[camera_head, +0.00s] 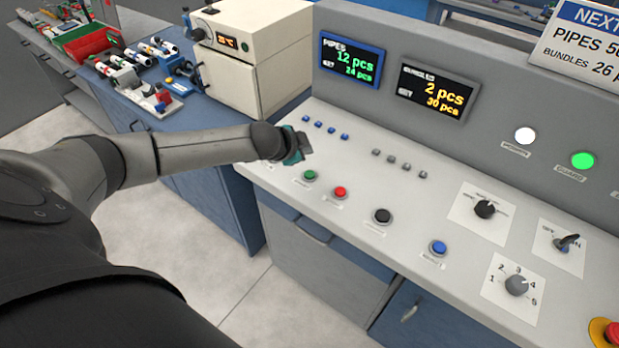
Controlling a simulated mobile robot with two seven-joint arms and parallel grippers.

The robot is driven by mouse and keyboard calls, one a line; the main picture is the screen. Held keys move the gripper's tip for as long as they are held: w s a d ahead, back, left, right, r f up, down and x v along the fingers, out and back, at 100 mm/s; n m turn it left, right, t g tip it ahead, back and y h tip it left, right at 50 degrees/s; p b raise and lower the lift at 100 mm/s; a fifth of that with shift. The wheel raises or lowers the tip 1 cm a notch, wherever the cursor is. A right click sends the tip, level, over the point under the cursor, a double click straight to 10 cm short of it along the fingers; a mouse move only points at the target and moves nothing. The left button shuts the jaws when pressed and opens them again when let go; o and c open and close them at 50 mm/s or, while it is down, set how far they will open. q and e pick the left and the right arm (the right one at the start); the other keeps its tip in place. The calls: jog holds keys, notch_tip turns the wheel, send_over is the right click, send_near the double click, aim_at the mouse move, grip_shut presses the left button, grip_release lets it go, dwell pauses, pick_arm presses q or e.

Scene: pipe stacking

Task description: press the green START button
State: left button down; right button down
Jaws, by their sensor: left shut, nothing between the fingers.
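The green button (309,175) sits in the front row of the sloped control panel, left of the red button. Its label is too small to read. My left arm reaches in from the left. My left gripper (304,146) is shut and empty, above the panel's left part, a little behind and up-left of the green button in the picture. It appears apart from the button. The fingertips are small and partly hidden by the wrist. My right gripper is not in view.
The panel (330,240) also carries a red button (340,192), a black button (382,216), a blue button (437,247), rotary knobs and a red emergency stop (612,333) at the right edge. Two displays (351,61) stand behind. A beige oven (250,50) stands left on a blue bench.

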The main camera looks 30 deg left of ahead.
aim_at(306, 176)
pick_arm(q)
notch_tip(306, 176, down, 6)
jog(key=b, duration=0.4)
jog(key=shift+r+b, duration=0.2)
jog(key=shift+b, duration=0.15)
jog(key=shift+f, duration=0.25)
jog(key=shift+f, duration=0.1)
dwell(1.3)
jog(key=shift+f, duration=0.3)
jog(key=shift+f+b, duration=0.35)
jog(key=shift+f, duration=0.1)
dwell(0.7)
jog(key=shift+r, duration=0.15)
jog(key=shift+r+p, duration=0.7)
jog(key=shift+p, duration=0.35)
